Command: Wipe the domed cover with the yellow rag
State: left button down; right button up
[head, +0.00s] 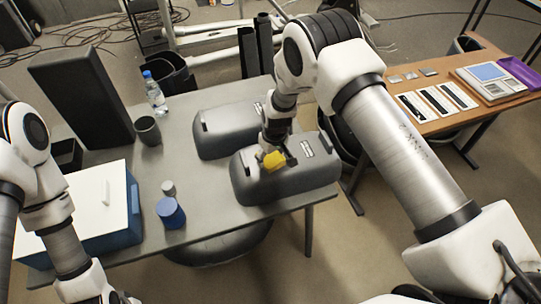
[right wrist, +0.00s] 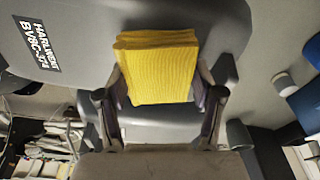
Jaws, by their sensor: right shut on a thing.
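Two dark grey domed covers lie on the grey table. My right gripper (head: 276,157) is over the left part of the nearer cover, shut on the yellow rag (head: 272,161). In the right wrist view the folded rag (right wrist: 157,65) sits between both fingers, against or just above the grey cover (right wrist: 90,25); contact cannot be told. My left arm shows at the left, but its gripper is out of view.
A white-lidded blue box (head: 100,205), a blue jar (head: 170,213), a small grey jar (head: 168,188), a dark cup (head: 148,130) and a water bottle (head: 155,93) stand on the table's left. A wooden table (head: 430,125) with a scale (head: 490,83) is at right.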

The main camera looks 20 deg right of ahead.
aim_at(258, 167)
jog(key=shift+f+b, duration=0.65)
jog(key=shift+f, duration=0.3)
jog(key=shift+a, duration=0.1)
jog(key=shift+a+r, duration=0.1)
jog(key=shift+a, duration=1.85)
jog(key=shift+d, duration=2.05)
jog(key=shift+s, duration=0.1)
jog(key=shift+r+p, duration=2.05)
jog(key=shift+r, duration=0.85)
